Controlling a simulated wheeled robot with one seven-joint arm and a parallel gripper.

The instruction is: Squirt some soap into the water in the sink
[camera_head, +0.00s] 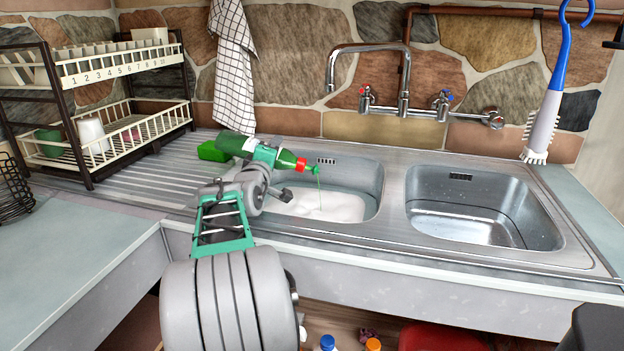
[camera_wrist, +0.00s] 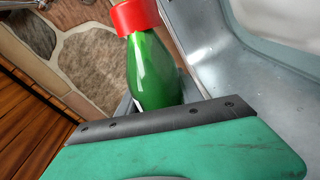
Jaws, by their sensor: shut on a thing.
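A green soap bottle (camera_head: 286,160) with a red cap is tipped nearly on its side over the left sink basin (camera_head: 370,184). My gripper (camera_head: 262,158) is shut on the bottle at the left side of that basin. In the wrist view the bottle (camera_wrist: 150,75) stands out beyond the green and black gripper (camera_wrist: 155,118), its red collar at the top. The parts of the bottle between the fingers are hidden.
A dish rack (camera_head: 115,150) stands at the left. The tap (camera_head: 404,95) reaches over the left basin from the wall. The right basin (camera_head: 480,205) holds no objects. A brush (camera_head: 543,120) hangs at the right.

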